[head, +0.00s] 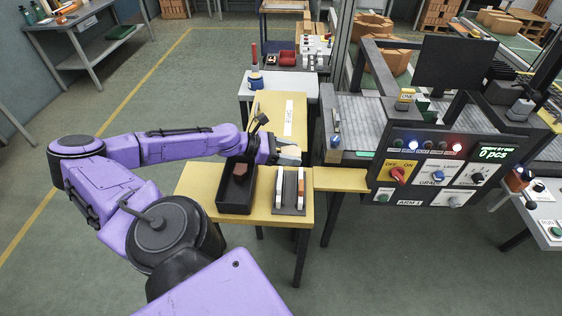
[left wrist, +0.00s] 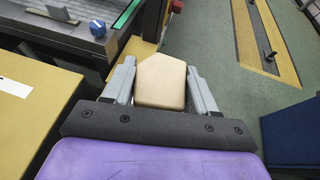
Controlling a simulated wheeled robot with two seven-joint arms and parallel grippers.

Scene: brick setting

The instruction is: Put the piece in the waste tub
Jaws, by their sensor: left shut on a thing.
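My left gripper (head: 288,155) reaches over the yellow table, and its fingers show clearly in the left wrist view (left wrist: 162,88). It is shut on a pale tan piece (left wrist: 162,80) with a pointed end, one finger at each side. In the head view the held piece is hard to make out. A black open tub (head: 236,203) stands on the near yellow table, left of and nearer than the gripper, with a reddish-brown piece (head: 239,170) inside. It may be the waste tub; I see no label on it. My right gripper is not in view.
A dark rack (head: 289,210) with two upright white and orange items stands right of the tub. A machine with a control panel (head: 432,168) stands to the right. A labelled yellow surface (head: 270,110) lies behind the gripper.

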